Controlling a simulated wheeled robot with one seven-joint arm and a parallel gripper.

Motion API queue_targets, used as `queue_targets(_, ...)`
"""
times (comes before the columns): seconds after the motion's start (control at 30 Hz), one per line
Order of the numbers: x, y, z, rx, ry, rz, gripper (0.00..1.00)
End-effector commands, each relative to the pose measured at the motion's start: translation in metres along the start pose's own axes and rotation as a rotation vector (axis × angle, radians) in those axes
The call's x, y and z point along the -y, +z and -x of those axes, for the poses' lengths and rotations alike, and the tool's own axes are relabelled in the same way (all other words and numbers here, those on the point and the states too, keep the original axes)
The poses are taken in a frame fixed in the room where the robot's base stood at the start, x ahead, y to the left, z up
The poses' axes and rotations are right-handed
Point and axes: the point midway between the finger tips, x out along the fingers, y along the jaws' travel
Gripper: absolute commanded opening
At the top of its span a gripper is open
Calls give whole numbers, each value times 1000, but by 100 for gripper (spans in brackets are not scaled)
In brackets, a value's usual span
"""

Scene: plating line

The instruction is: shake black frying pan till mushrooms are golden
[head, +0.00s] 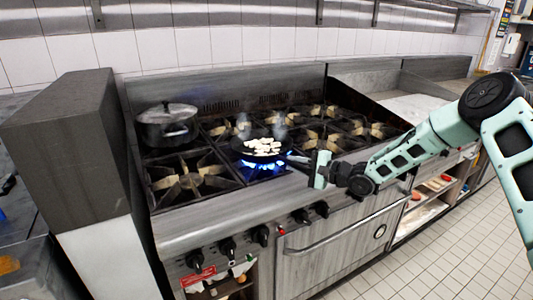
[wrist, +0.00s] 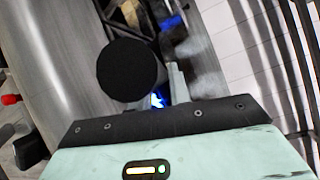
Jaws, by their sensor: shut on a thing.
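The black frying pan (head: 238,146) sits over a lit front burner in the head view, with blue flame under it. Pale, cream-white mushroom slices (head: 263,145) lie in its middle, and faint steam rises above them. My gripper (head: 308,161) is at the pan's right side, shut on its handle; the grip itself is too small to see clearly. In the wrist view a dark round shape (wrist: 127,68), which looks like the handle end, covers part of my gripper. One pale finger (wrist: 178,82) shows beside it, with blue flame beyond. The mushrooms cannot be made out there.
A lidded dark pot (head: 167,128) stands on the back left of the stove (head: 225,217). The other burners are empty. A tall grey block (head: 68,150) borders the stove on the left. Control knobs (head: 228,247) and an oven handle (head: 345,233) line the front.

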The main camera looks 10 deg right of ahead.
Motion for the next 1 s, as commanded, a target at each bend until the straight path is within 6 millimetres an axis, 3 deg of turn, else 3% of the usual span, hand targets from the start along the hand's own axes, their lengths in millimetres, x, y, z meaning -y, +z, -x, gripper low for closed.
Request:
queue_targets(0.1,-5,15,29,-1,1,-2,0)
queue_targets(0.17,-7,20,36,0,-1,0,0)
queue_targets(0.3,2,0,-1,3,-5,5,0)
queue_targets(1.0,2,0,1,2,-2,2,0)
